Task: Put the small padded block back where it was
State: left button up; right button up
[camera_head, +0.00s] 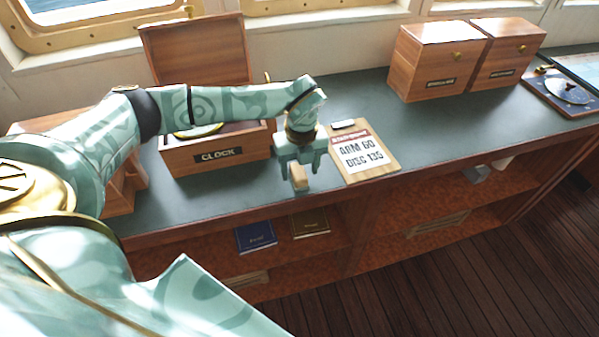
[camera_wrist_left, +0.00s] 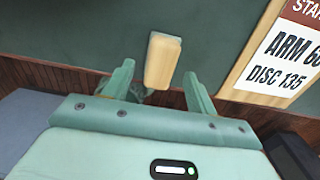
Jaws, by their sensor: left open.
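A small tan block with a paler end face (camera_head: 299,176) is at the near edge of the dark green counter, just left of the clipboard. It looks like the small padded block, though the padding is hard to make out. My left gripper (camera_head: 300,171) is open above the counter's front edge, fingers pointing down. In the left wrist view the block (camera_wrist_left: 162,60) shows between the two spread fingers (camera_wrist_left: 158,75), with a gap on each side. I cannot tell whether it rests on the counter. My right gripper is not in view.
An open wooden box labelled CLOCK (camera_head: 216,153) stands left of my gripper. A clipboard (camera_head: 362,153) reading ARM 60, DISC 135 lies to the right. Two closed wooden boxes (camera_head: 437,62) stand at the back right. The counter (camera_head: 440,125) between is clear. Books (camera_head: 256,237) lie on the shelf below.

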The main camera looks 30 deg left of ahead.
aim_at(301, 173)
pick_arm(q)
notch_tip(301, 173, up, 10)
jog(key=p, duration=0.1)
jog(key=shift+f, duration=0.2)
jog(key=shift+d, duration=0.15)
